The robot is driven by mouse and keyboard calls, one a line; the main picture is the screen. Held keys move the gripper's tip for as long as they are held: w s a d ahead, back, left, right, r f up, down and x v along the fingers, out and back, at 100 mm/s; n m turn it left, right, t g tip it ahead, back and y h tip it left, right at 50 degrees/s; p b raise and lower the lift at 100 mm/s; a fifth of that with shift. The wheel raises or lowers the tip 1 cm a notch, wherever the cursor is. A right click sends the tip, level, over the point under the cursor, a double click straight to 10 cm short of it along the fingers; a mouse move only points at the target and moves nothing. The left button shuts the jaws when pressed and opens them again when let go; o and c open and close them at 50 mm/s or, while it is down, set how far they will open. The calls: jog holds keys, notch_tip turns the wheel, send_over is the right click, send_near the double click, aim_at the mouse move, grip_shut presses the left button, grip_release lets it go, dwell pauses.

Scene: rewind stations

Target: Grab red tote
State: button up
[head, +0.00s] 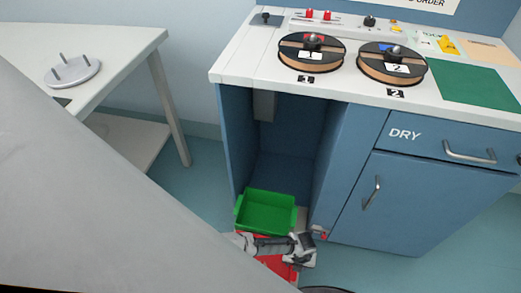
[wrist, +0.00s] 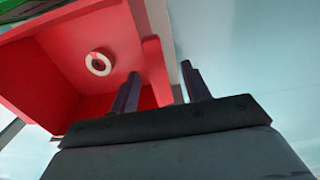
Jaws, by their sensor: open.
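The red tote (head: 280,267) is on the floor side of the open cabinet bay in the head view, partly hidden by my arm and gripper. In the wrist view the red tote (wrist: 60,75) fills the upper left, and a white ring (wrist: 98,62) lies inside it. My gripper (wrist: 160,70) is open at the tote's right side. One finger shows against the tote's inside and the other beyond its wall, with a red edge between them. I cannot tell whether they touch. My gripper also shows over the tote in the head view (head: 303,248).
A green tote (head: 265,212) stands just behind the red one, in the bay. The blue cabinet (head: 400,215) has a DRY drawer and handles. Two numbered reels (head: 311,54) (head: 391,65) sit on its top. A white table (head: 120,48) stands at left. Floor between is clear.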

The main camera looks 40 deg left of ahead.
jog(key=f, duration=0.3)
jog(key=s+f, duration=0.1)
jog(key=f, duration=0.1)
jog(key=shift+f+b, duration=0.1)
jog(key=shift+b, duration=0.2)
grip_shut()
jog(key=shift+w, duration=0.1)
